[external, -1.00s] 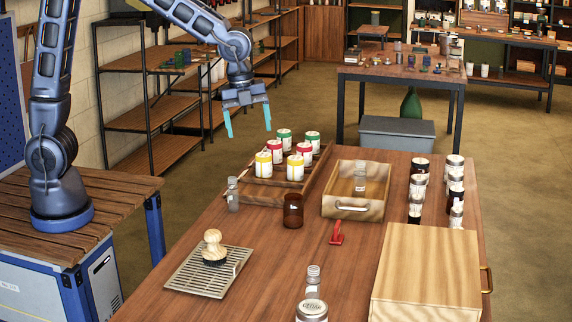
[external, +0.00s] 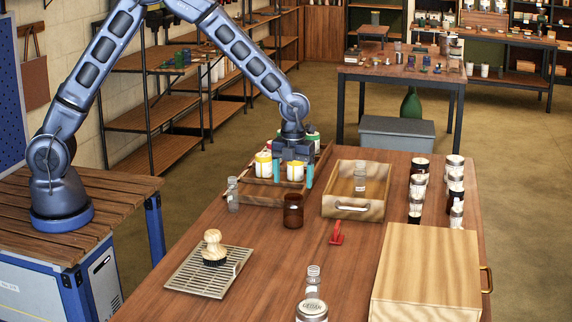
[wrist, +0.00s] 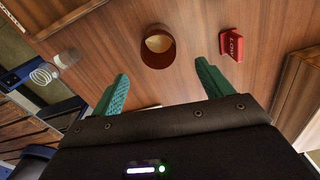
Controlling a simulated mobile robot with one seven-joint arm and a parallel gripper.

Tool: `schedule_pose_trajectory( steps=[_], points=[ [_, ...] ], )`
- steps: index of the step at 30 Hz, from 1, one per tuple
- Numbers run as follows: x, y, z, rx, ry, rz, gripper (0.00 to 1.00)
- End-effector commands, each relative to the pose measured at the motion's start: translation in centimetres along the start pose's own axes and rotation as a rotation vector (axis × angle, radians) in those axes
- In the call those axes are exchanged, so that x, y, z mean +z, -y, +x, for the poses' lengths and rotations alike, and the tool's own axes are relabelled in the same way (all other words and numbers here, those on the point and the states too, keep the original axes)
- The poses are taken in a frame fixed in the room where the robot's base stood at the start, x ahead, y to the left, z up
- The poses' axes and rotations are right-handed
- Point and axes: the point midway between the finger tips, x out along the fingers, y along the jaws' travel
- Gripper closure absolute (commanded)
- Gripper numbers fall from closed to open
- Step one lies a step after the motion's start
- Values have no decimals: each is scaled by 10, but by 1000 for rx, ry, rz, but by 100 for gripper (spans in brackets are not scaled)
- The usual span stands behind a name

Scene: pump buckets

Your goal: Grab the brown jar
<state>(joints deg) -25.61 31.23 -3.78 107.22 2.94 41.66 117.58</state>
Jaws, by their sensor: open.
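The brown jar (external: 293,212) stands upright on the wooden table, in front of the tray of labelled jars. In the wrist view the brown jar (wrist: 158,46) shows its open top, ahead of my fingers and between their lines. My gripper (external: 292,184) is open and points down above and slightly behind the jar in the external view. In the wrist view my gripper (wrist: 160,85) has its two teal fingers spread wide with nothing between them. The fingers are apart from the jar.
A wooden tray (external: 262,196) with several labelled jars is behind my gripper. A small clear bottle (external: 233,195) stands left of the jar. A wooden drawer box (external: 345,206) is to the right, and a red object (external: 337,233) lies in front of it.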

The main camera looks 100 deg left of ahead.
Motion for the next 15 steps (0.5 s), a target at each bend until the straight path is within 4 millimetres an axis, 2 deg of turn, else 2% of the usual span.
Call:
schedule_pose_trajectory(
  steps=[7,15],
  points=[
    [0,0,36,2,-1,-1,21],
    [2,0,52,1,0,-2,21]
  ],
)
